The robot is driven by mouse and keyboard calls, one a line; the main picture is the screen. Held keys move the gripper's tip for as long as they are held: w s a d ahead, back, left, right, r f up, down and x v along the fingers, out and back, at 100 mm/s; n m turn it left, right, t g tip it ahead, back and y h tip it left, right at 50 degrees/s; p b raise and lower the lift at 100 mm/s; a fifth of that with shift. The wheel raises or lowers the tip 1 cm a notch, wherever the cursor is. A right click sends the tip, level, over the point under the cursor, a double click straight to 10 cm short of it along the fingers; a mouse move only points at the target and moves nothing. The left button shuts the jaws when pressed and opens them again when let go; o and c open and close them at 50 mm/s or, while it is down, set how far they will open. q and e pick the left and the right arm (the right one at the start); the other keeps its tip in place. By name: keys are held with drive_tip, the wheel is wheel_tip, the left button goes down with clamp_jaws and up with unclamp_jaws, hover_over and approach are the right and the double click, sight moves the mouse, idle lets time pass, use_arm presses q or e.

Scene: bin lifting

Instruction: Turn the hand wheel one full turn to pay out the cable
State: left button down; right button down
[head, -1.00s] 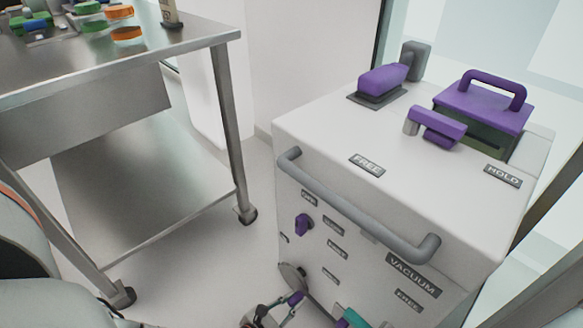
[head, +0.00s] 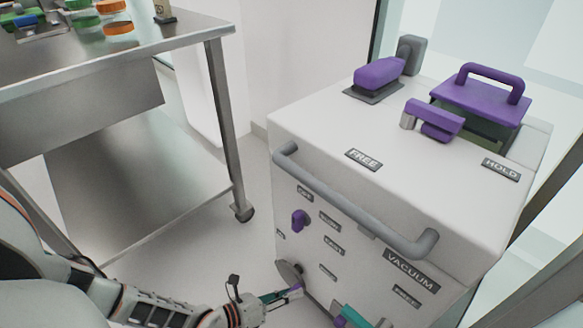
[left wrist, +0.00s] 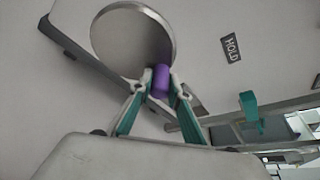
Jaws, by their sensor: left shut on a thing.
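The hand wheel (head: 288,273) is a grey metal disc low on the front of the white cabinet. It shows large in the left wrist view (left wrist: 122,38). Its purple grip (left wrist: 161,80) stands out near the rim. My left gripper (head: 288,293) reaches in from the lower left. Its teal fingers (left wrist: 157,92) are shut on the purple grip, one on each side. The fingers hide part of the grip and the wheel's lower edge. The cable is not clearly seen. My right gripper is not in view.
The cabinet (head: 330,130) has a grey bar handle (head: 350,205) above the wheel and a small purple knob (head: 299,220). A teal part (head: 348,316) sits low to the right of the wheel. A steel table (head: 110,75) stands left, with clear floor between.

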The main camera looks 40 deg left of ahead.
use_arm(q)
drive_tip(key=shift+a+r+n+h, duration=0.15)
drive_tip(key=shift+r+n+h, duration=0.3)
drive_tip(key=shift+n, duration=0.35)
drive_tip(key=c, duration=1.9)
unclamp_jaws()
drive_tip(key=v, duration=1.2)
drive_tip(key=shift+a+f, duration=0.1)
